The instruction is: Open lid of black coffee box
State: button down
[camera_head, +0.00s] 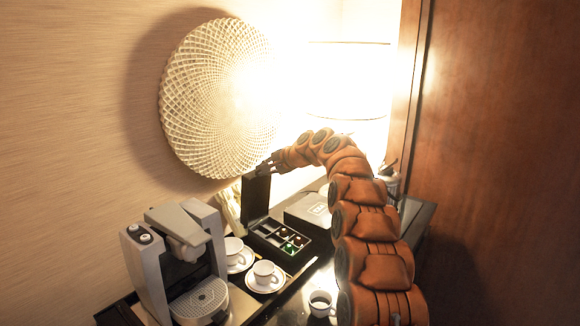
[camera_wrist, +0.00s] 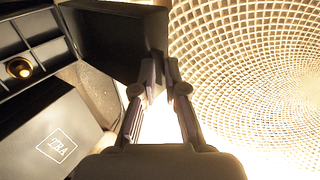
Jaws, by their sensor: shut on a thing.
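The black coffee box (camera_head: 266,239) stands on the counter behind the cups, with capsules in its compartments. Its lid (camera_head: 256,198) is raised and stands about upright at the box's left rear side. My gripper (camera_head: 268,166) is at the top edge of the lid. In the wrist view my gripper (camera_wrist: 163,92) is shut on the edge of the dark lid (camera_wrist: 110,42). The open box (camera_wrist: 35,45) shows at the upper left of that view, with a gold capsule in one compartment.
A coffee machine (camera_head: 176,262) stands at the left front. White cups on saucers (camera_head: 264,277) are in front of the box, and another cup (camera_head: 320,304) is near my arm. A closed tea box (camera_head: 309,212) is to the right. A round woven wall piece (camera_head: 215,100) is close behind my gripper.

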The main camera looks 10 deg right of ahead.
jog(key=shift+w+a+f+g+p, duration=0.3)
jog(key=shift+w+a+f, duration=0.25)
jog(key=shift+a+f, duration=0.3)
jog(key=c, duration=1.8)
grip_release()
jog(key=shift+w+f, duration=0.15)
jog(key=shift+w, duration=0.05)
jog(key=shift+o, duration=0.9)
jog(key=shift+s+r, duration=0.2)
jog(key=shift+o, duration=1.4)
jog(key=shift+w+d, duration=0.1)
jog(key=shift+r, duration=0.15)
jog(key=shift+d, duration=0.1)
jog(key=shift+s+d+r, duration=0.3)
jog(key=shift+s, duration=0.05)
jog(key=v, duration=1.1)
jog(key=shift+s+a+f, duration=0.1)
jog(key=shift+s, duration=0.05)
